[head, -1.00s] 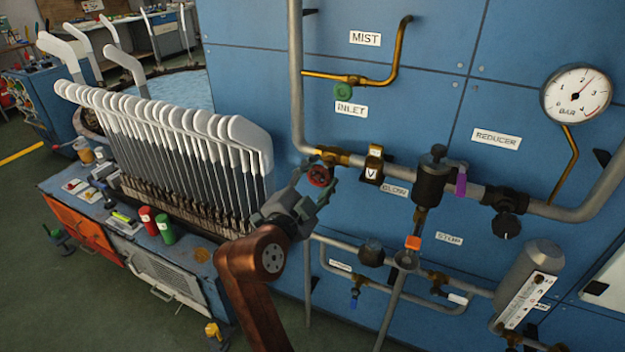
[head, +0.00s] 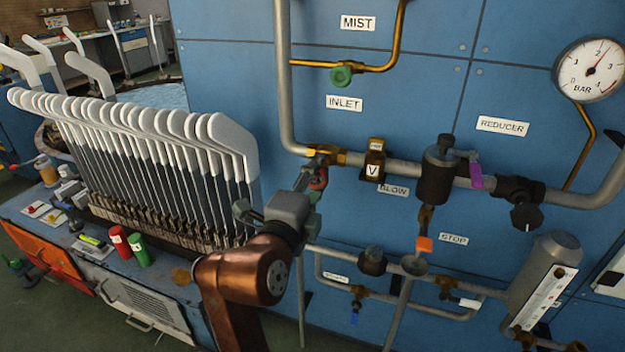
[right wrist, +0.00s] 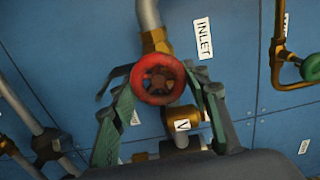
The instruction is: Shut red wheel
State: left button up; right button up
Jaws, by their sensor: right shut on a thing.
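The red wheel (head: 319,183) is a small round handwheel on the brass valve below the INLET label, partly hidden by my gripper in the head view. In the right wrist view the red wheel (right wrist: 157,79) shows face on. My right gripper (head: 312,178) reaches it from below, on the end of my copper-coloured arm. In the right wrist view its two green-grey fingers (right wrist: 160,88) stand on the left and right of the wheel's rim, shut on it. My left gripper is not in view.
A brass valve marked V (head: 374,166) sits just right of the wheel. A green wheel (head: 341,76) is above, on the MIST pipe. A rack of white-topped sock boards (head: 190,140) stands close on the left. A pressure gauge (head: 588,72) is at upper right.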

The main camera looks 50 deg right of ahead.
jog(key=shift+f, duration=0.15)
dwell(0.3)
jog(key=o, duration=1.2)
jog(key=shift+c, duration=0.2)
jog(key=v, duration=1.2)
jog(key=shift+w, duration=0.1)
